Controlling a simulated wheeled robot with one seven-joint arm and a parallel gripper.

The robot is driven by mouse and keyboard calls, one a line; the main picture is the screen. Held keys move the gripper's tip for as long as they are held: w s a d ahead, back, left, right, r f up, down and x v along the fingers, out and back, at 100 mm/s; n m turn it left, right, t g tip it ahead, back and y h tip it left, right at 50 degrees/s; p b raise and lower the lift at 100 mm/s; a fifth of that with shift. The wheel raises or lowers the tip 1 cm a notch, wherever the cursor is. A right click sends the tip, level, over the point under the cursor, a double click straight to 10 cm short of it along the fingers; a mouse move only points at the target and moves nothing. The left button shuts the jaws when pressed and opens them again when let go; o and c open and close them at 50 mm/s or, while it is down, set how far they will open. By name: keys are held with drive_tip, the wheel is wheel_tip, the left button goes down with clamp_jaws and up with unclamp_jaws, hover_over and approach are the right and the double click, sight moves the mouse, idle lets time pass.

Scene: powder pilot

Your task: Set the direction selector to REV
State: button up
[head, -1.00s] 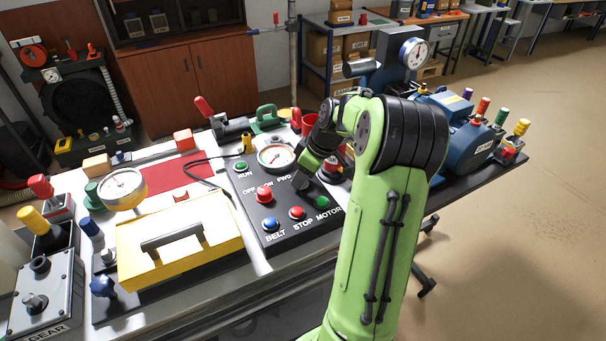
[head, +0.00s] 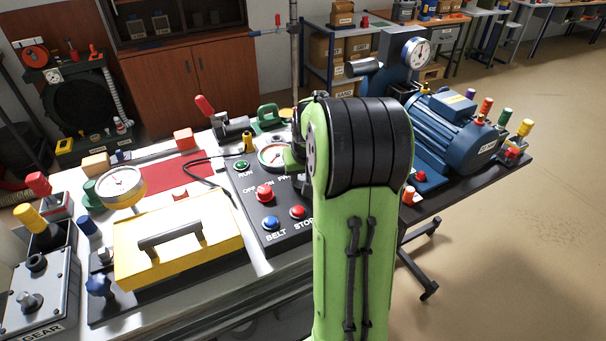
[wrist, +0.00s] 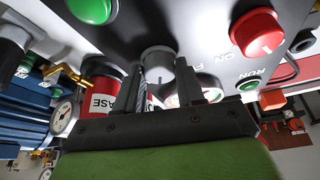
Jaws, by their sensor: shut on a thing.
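The direction selector (wrist: 158,58) shows in the wrist view as a dark grey knob on the black control panel, at the fingertips. Part of a label is beside it, but its setting cannot be read. My gripper (wrist: 180,88) is shut on this knob, though the fingers partly cover the contact. In the head view my green arm hides the selector and the fingertips. The control panel (head: 248,198) shows to the left of my arm there, with its red, blue and green buttons and a round gauge (head: 272,155).
A red can (wrist: 100,102) stands near the fingers. A yellow case (head: 180,240) lies left of the panel; a blue motor (head: 450,130) stands to the right.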

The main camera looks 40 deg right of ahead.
drive_tip(key=shift+m+h, duration=0.3)
drive_tip(key=shift+m, duration=0.6)
drive_tip(key=shift+g, duration=0.3)
drive_tip(key=o, duration=1)
drive_tip(key=p+v, duration=0.4)
drive_tip(key=v, duration=1.1)
drive_tip(key=shift+s+a+r, duration=0.1)
drive_tip(key=shift+a+r, duration=0.15)
drive_tip(key=shift+r, duration=0.1)
